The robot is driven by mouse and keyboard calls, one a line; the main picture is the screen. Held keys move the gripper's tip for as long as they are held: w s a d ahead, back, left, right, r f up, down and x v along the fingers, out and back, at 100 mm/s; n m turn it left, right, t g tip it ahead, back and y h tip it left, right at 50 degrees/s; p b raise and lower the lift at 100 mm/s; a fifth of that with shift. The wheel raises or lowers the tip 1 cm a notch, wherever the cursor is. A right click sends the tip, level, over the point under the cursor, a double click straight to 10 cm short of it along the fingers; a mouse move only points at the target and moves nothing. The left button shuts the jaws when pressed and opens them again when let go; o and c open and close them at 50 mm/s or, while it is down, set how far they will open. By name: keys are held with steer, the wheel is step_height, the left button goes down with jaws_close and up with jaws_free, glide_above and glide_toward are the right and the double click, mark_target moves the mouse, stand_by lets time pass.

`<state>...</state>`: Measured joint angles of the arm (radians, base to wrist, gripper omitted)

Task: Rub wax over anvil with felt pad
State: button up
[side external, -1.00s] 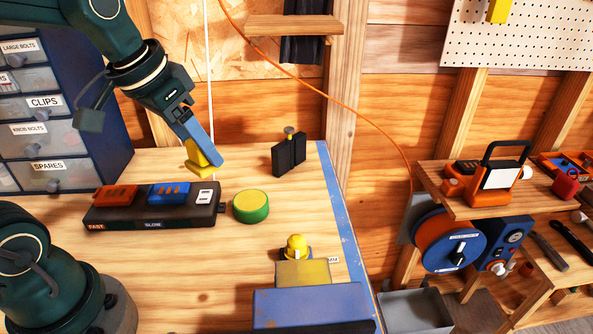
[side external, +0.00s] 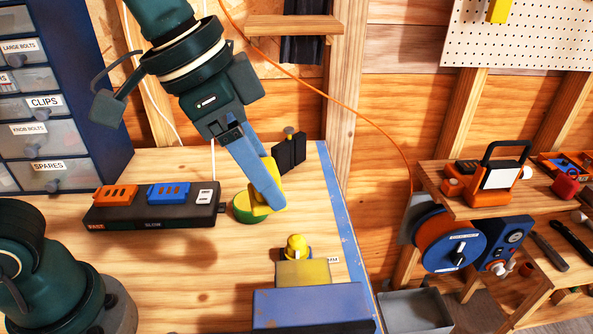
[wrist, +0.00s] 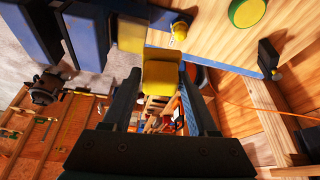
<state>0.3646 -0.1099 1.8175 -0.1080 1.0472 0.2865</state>
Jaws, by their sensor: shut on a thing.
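My gripper (side external: 268,198) is shut on a yellow felt pad (side external: 277,209), which also shows between the fingers in the wrist view (wrist: 161,76). The pad is in the air, just right of and partly in front of a round green tin (side external: 242,214) with a yellow top, likely the wax; the tin is partly hidden in the side view. It also shows at the top of the wrist view (wrist: 247,12). A flat yellow block (side external: 302,273), possibly the anvil's face, adjoins a blue body (side external: 312,308) at the front. I cannot be sure which part is the anvil.
A yellow knob (side external: 296,246) stands just behind the yellow block. A black strip with orange and blue switches (side external: 150,212) lies left of the tin. A black block with a knob (side external: 289,152) stands behind. The blue-edged bench side (side external: 346,232) is close on the right.

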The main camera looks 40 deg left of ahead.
steer(key=shift+s+d+f+m+h, duration=0.1)
steer(key=shift+s+d+f+m, duration=0.3)
steer(key=shift+d+f, duration=0.45)
steer(key=shift+s+d+f+m+h, duration=0.1)
steer(key=shift+s+d+f+m, duration=0.3)
steer(key=shift+f, duration=0.75)
steer(key=shift+s+d+f+m+h, duration=0.15)
steer(key=shift+s+d+f, duration=0.3)
steer(key=shift+d+f, duration=0.45)
steer(key=shift+a+f+g, duration=0.15)
steer(key=shift+f+g, duration=0.15)
steer(key=shift+f, duration=0.9)
